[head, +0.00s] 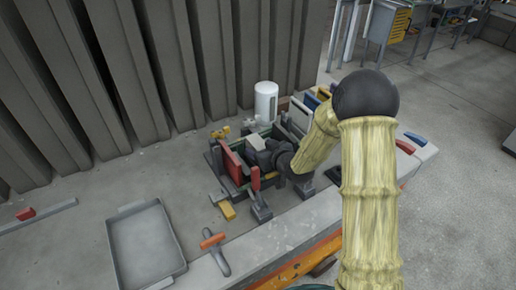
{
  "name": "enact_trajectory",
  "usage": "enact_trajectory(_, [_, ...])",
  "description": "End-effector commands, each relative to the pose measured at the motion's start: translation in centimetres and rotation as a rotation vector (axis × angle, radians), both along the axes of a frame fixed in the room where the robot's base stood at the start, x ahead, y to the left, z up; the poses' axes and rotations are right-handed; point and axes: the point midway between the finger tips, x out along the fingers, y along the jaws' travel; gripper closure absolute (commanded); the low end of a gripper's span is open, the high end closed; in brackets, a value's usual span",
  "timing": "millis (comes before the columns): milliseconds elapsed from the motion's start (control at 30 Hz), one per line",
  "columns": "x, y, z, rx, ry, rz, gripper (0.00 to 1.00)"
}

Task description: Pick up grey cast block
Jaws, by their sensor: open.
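A light grey block (257,142), which looks like the grey cast block, sits among the mould parts at the centre of the head view. The mould has a red panel (232,164) on its left side and dark green walls around it. My gripper (262,158) is dark and open, low at the mould, right beside the block and partly in front of it. The fingertips blend with the dark mould parts. I cannot tell whether they touch the block or stand around it.
A white cylinder (266,102) stands behind the mould, near the corrugated wall. An empty grey tray (146,246) lies at the left. An orange-handled trowel (214,250) and a yellow piece (227,210) lie in front. Coloured panels (300,115) stand at the right, behind my arm.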

Motion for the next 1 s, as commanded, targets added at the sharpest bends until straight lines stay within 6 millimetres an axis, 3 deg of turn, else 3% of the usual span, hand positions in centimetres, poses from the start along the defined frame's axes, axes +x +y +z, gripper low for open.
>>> enact_trajectory(400, [-0.05, -0.04, 0.0, -0.001, 0.001, 0.0, 0.33])
enact_trajectory(700, [-0.05, -0.04, 0.0, -0.001, 0.001, 0.0, 0.89])
enact_trajectory(1000, [-0.02, -0.02, 0.4, 0.001, -0.002, 0.0, 0.89])
